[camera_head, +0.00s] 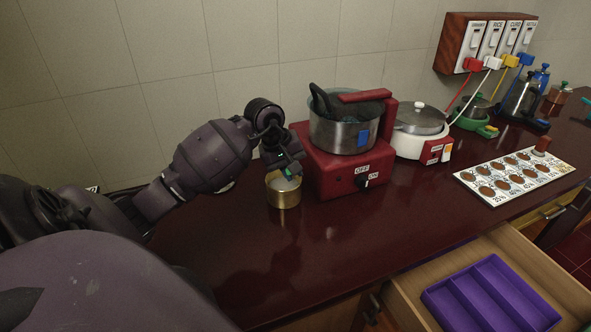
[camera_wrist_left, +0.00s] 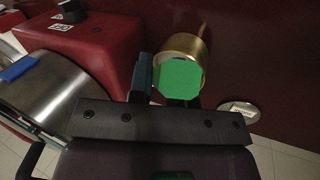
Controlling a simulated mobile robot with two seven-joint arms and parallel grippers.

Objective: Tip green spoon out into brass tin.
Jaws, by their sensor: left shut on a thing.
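The brass tin (camera_head: 284,198) stands upright on the dark red counter, left of the red burner base. Something pale shows inside its rim. My left gripper (camera_head: 286,169) is low over the tin and shut on the green spoon (camera_head: 287,174), of which only a small green bit shows in the head view. In the left wrist view the green spoon (camera_wrist_left: 180,77) appears as a flat green end at the fingers, in front of the brass tin (camera_wrist_left: 188,44). The spoon's bowl, its tilt and any contents are hidden. My right gripper is out of view.
The red burner (camera_head: 346,172) with a steel pot (camera_head: 336,137) stands close right of the tin. A white cooker (camera_head: 407,144) and a spice board (camera_head: 514,174) are farther right. An open drawer (camera_head: 408,302) holds a purple tray (camera_head: 445,305). The counter front is clear.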

